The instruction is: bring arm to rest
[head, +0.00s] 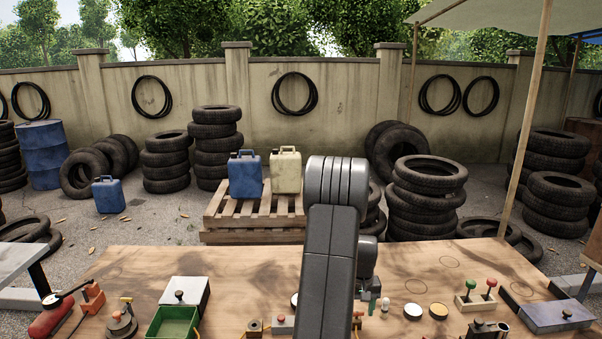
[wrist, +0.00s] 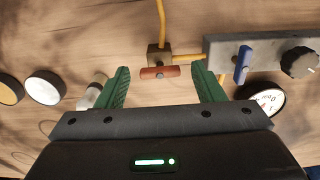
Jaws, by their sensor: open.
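My gripper (wrist: 158,78) is open, its two green fingers spread with nothing between them that I can see held. In the wrist view a small brass valve (wrist: 158,54) with a red handle (wrist: 159,72) shows beyond the gap between the fingertips; contact cannot be told. In the head view my arm rises over the middle of the wooden table (head: 430,265), and my gripper (head: 369,302) is partly hidden behind it.
In the wrist view, a grey block with a blue lever (wrist: 242,62) and black knob (wrist: 299,62), and a gauge (wrist: 266,99), lie right.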

